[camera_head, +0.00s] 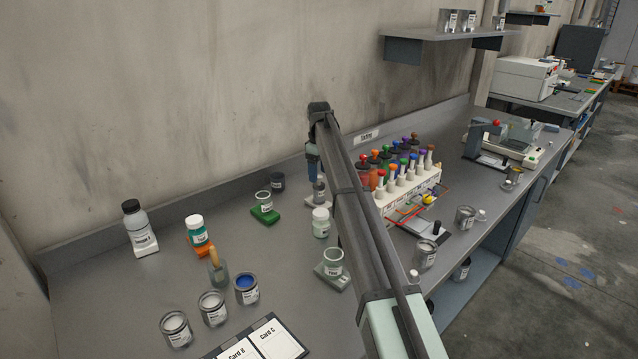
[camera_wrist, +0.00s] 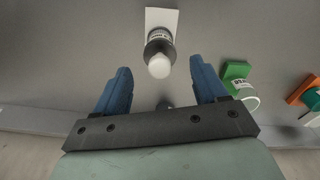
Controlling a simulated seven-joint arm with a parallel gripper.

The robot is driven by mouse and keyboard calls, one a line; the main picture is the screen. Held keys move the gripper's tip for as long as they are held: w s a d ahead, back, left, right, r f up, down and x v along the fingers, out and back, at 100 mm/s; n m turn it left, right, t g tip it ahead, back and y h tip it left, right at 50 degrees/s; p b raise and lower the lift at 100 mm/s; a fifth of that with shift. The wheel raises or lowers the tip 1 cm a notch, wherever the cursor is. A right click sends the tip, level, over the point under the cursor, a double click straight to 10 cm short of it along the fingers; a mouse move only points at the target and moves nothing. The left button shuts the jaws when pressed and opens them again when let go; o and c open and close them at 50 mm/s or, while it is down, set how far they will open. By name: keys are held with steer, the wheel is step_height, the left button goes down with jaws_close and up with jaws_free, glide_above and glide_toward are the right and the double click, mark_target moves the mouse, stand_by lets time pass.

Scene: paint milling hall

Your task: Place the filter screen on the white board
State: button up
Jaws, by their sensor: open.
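I cannot make out a filter screen for certain in either view. A white board (camera_wrist: 160,16) lies on the grey bench in the wrist view, with a dark bottle (camera_wrist: 160,46) with a white cap standing on it. In the head view a pale board (camera_head: 310,203) lies under a small dark bottle (camera_head: 318,188), partly hidden by my arm; it looks like the same pair. My gripper (camera_head: 313,172) is above the bench near the wall. In the wrist view its blue fingers (camera_wrist: 160,85) are apart, with nothing held between them.
A cup on a green board (camera_head: 265,214), a bottle on an orange board (camera_head: 203,251), several paint cans (camera_head: 213,308) and a tall white bottle (camera_head: 138,228) stand to the left. A rack of coloured bottles (camera_head: 408,190) stands right of my arm.

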steer(key=shift+r, duration=2.2)
